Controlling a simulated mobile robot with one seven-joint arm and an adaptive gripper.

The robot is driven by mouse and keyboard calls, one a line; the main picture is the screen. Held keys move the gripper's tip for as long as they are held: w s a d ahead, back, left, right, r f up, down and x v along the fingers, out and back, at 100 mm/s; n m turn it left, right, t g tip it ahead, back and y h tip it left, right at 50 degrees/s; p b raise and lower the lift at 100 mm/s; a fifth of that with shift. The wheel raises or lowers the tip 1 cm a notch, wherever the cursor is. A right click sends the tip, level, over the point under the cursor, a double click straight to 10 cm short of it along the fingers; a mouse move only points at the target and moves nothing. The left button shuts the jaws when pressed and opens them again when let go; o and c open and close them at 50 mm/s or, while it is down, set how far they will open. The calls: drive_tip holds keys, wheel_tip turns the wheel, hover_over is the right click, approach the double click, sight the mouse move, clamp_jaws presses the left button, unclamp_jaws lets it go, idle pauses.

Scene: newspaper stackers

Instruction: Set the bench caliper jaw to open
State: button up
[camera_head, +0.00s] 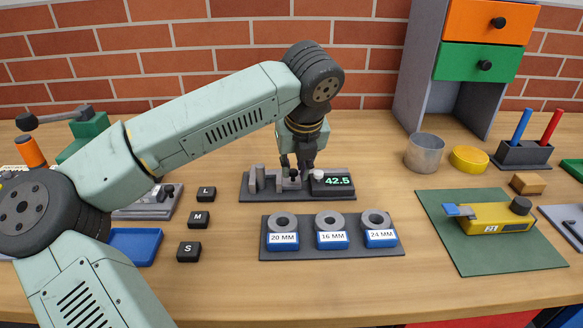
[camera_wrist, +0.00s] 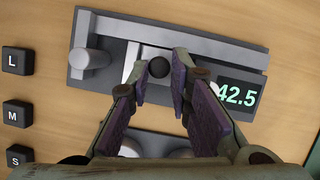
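The bench caliper (camera_head: 255,194) is a dark grey base with light grey upright jaws and a display reading 42.5. In the wrist view its base (camera_wrist: 225,53) lies across the top. A fixed post (camera_wrist: 88,62) stands at its left; the sliding jaw (camera_wrist: 133,60) stands apart to the right, beside a black round knob (camera_wrist: 159,68). My gripper (camera_head: 299,172) points down over the caliper. In the wrist view my gripper (camera_wrist: 160,80) is open, its purple-padded fingers on either side of the knob. Whether the pads touch the knob is unclear.
A dark tray (camera_head: 267,252) with rings labelled 20 MM, 16 MM and 24 MM sits in front of the caliper. Black blocks L (camera_head: 206,194), M (camera_head: 199,220) and S (camera_head: 189,251) stand left. A green mat (camera_head: 480,259) holds a yellow gauge (camera_head: 497,217) at right.

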drive_tip(key=shift+o, duration=0.7)
drive_tip(key=shift+d, duration=0.3)
drive_tip(key=shift+r, duration=0.1)
drive_tip(key=a+v, duration=0.1)
drive_tip(key=v, duration=1.1)
drive_tip(key=shift+d, duration=0.4)
